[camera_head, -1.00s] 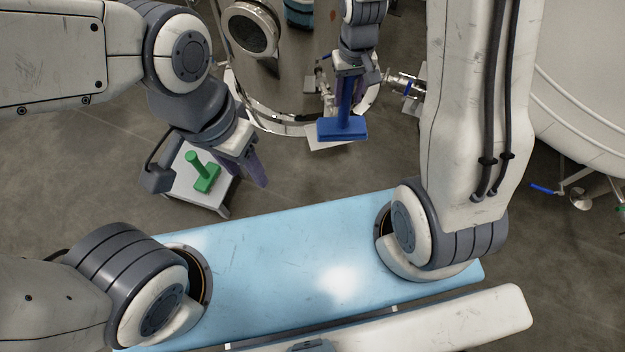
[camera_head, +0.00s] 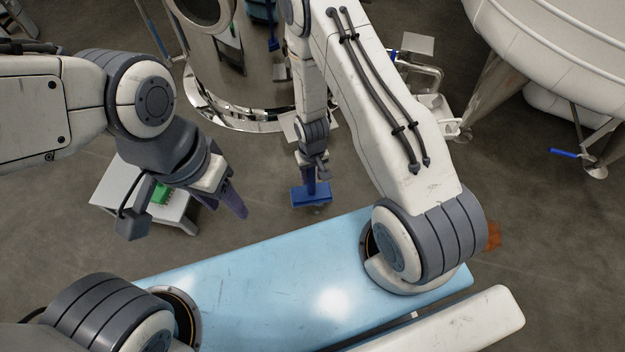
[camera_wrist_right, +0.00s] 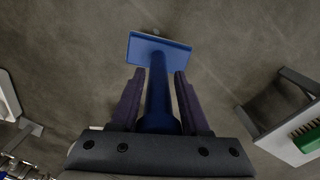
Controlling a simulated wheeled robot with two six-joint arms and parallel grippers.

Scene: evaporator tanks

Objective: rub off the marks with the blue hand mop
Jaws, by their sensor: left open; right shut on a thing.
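The blue hand mop (camera_head: 311,198) has a flat rectangular head and an upright handle. My right gripper (camera_head: 312,172) is shut on the handle and holds the mop over the floor beyond the light-blue panel. In the right wrist view the blue mop (camera_wrist_right: 160,52) has its handle between the two dark fingers of my right gripper (camera_wrist_right: 157,78), with the head out past the fingertips. My left gripper (camera_head: 224,206) is open and empty at the left, near a small white table. I cannot make out any marks clearly.
The small white table (camera_head: 115,188) bears a green brush (camera_head: 160,192), partly hidden by my left arm; the brush also shows in the right wrist view (camera_wrist_right: 309,136). A shiny steel tank (camera_head: 235,85) stands at the back, a large white tank (camera_head: 570,45) at upper right.

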